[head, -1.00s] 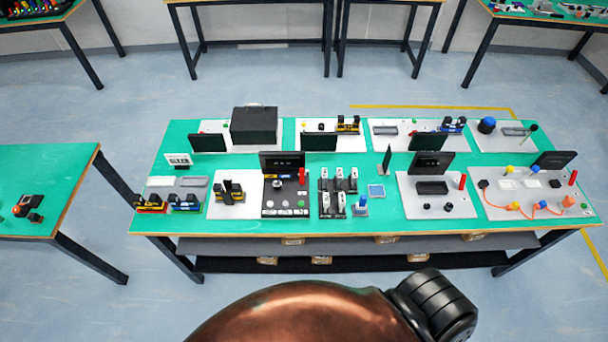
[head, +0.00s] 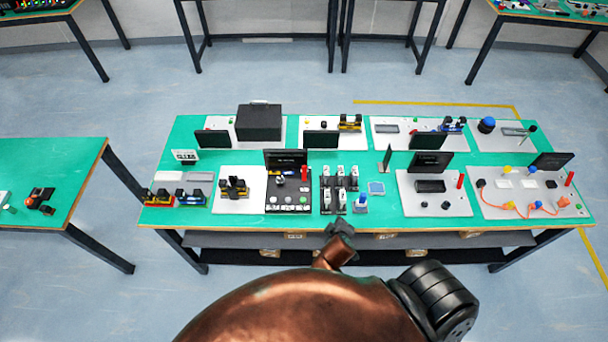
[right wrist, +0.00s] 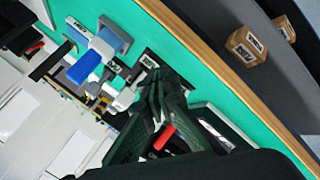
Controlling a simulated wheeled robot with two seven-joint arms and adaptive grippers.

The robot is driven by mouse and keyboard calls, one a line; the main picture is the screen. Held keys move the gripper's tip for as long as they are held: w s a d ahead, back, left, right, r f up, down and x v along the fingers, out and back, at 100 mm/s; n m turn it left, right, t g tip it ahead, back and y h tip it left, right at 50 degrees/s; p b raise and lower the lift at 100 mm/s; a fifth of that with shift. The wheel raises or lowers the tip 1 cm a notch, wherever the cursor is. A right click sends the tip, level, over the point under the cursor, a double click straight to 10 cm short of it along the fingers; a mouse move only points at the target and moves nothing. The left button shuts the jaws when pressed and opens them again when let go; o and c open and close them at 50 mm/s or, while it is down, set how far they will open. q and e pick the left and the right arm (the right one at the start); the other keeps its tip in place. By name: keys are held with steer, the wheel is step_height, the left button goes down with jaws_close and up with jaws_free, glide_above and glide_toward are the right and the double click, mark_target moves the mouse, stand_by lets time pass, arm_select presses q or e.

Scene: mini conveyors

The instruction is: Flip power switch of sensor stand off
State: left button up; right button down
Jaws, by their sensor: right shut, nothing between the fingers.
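I cannot tell for sure which unit is the sensor stand, and its power switch is too small to make out. A small blue-topped unit (head: 361,201) on a grey base stands near the table's front edge. A blue block on a white body, likely the same unit (right wrist: 85,67), shows in the right wrist view. My right gripper (head: 341,228) is at the table's front edge, left of and nearer than this unit. In the right wrist view its dark fingers (right wrist: 162,88) are shut and empty. My left gripper is not in view.
A black plate with several white upright modules (head: 339,184) lies left of the blue-topped unit. A flat blue-grey panel (head: 377,188) lies behind it. A black control panel (head: 288,190) is further left. A dark shelf (head: 420,239) is under the green tabletop.

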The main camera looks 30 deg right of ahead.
steer(key=w+a+r+n+t+h, duration=0.1)
steer(key=w+a+r+n+t, duration=0.3)
steer(key=w, duration=0.3)
steer(key=n+t, duration=0.1)
steer(key=n, duration=0.3)
glide_toward(304, 169)
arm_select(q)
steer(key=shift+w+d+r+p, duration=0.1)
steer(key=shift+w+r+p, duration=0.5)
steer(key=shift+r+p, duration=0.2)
arm_select(e)
steer(key=shift+h, duration=0.3)
steer(key=x, duration=0.3)
steer(key=f+x, duration=0.1)
steer(key=x, duration=0.2)
steer(key=shift+w+f, duration=0.15)
steer(key=shift+w, duration=0.05)
steer(key=w+p, duration=0.1)
steer(key=p, duration=0.2)
steer(key=shift+d, duration=0.35)
steer(key=shift+w+m+g, duration=0.15)
steer(key=shift+m+g, duration=0.15)
steer(key=shift+g, duration=0.1)
steer(key=shift+w+d+y, duration=0.15)
steer(key=shift+d+y, duration=0.05)
steer(key=shift+y, duration=0.2)
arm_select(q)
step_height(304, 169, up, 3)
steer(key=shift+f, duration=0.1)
